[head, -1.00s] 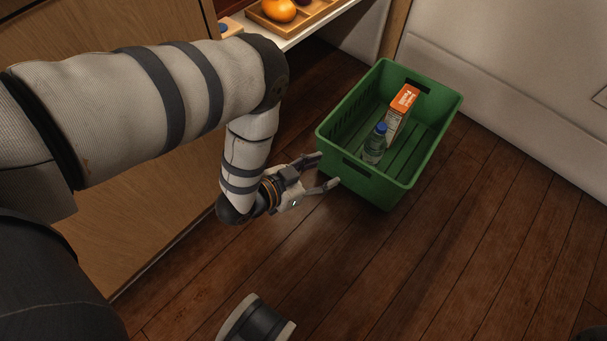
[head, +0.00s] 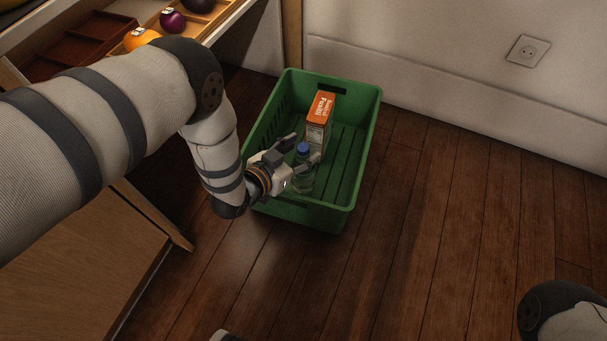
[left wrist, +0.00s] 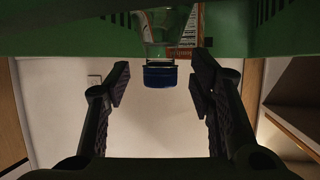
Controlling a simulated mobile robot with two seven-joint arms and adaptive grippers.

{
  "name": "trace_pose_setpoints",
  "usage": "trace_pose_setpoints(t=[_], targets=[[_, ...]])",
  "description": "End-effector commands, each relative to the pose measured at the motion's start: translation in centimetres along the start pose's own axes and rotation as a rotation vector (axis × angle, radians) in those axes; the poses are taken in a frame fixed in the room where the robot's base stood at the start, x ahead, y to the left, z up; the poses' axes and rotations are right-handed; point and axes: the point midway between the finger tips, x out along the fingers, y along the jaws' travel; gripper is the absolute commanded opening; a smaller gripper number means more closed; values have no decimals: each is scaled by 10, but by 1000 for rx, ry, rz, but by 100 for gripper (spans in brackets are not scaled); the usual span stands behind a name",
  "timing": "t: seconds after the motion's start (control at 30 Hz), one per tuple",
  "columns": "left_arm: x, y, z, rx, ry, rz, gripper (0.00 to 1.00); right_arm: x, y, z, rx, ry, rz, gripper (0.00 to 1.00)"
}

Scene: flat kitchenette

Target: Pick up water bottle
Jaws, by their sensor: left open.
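The water bottle (head: 304,183), clear with a blue cap, stands upright in the green crate (head: 348,200) on the floor, near the crate's front wall. My left gripper (head: 305,150) reaches over the crate's left front rim, its open fingers on either side of the bottle's upper part. In the left wrist view the blue cap of the bottle (left wrist: 160,76) lies between the two fingers of my left gripper (left wrist: 160,82), with a gap to each. The bottle's lower part is cut off there.
An orange and white carton (head: 319,115) stands in the crate just behind the bottle. A wooden shelf unit (head: 75,270) with a tray of fruit is on the left. A pale wall (head: 430,80) stands behind the crate. The wooden floor (head: 440,230) to the right is clear.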

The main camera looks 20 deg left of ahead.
Motion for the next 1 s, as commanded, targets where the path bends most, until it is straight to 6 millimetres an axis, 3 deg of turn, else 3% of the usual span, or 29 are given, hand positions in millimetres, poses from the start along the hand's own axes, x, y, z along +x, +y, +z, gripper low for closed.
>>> trace_pose_setpoints(t=[0.03, 0.2, 0.27, 0.67, 1.0], targets=[[0, 0, -1, 0, 0, 0, 49, 0, 0, 0, 0, 0, 0, 40], [-1, 0, 0, 0, 0, 0, 11, 0, 0, 0, 0, 1, 0, 40], [-1, 0, 0, 0, 0, 0, 0, 0, 0, 0, 0, 1, 0, 40], [-2, 0, -6, 1, 3, -1, 0, -2, 0, 1, 1, 6, 0, 40], [-32, 0, -81, 2, 10, -1, 0, -32, -2, 12, 10, 82, -5, 40]])
